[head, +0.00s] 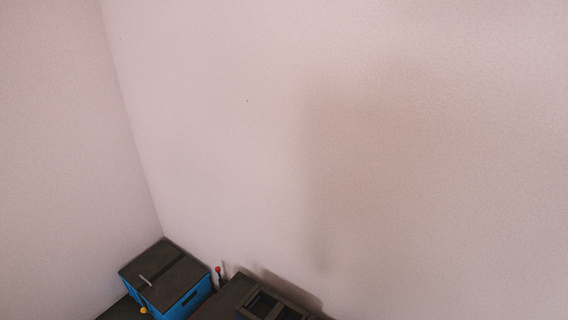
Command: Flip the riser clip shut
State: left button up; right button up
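I cannot make out a riser clip for certain in the head view. A blue box (184,306) with a dark top (165,274) stands at the lower left, near the corner of the walls. A small pale bent piece (146,281) lies on or is fixed to its top; I cannot tell which. Neither of my grippers is in view.
A small upright thing with a red tip (218,269) stands right of the blue box. A dark slotted frame (270,305) is cut off by the bottom edge. A yellow knob (143,310) shows at the box's front. Bare pale walls (230,120) fill the rest.

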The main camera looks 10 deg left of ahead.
aim_at(218, 268)
jog(key=k+j+u, duration=0.1)
jog(key=j, duration=0.55)
jog(key=k+j+u, duration=0.1)
jog(key=j, duration=0.6)
jog(key=k+j+u, duration=0.1)
jog(key=j, duration=0.6)
jog(key=k, duration=0.05)
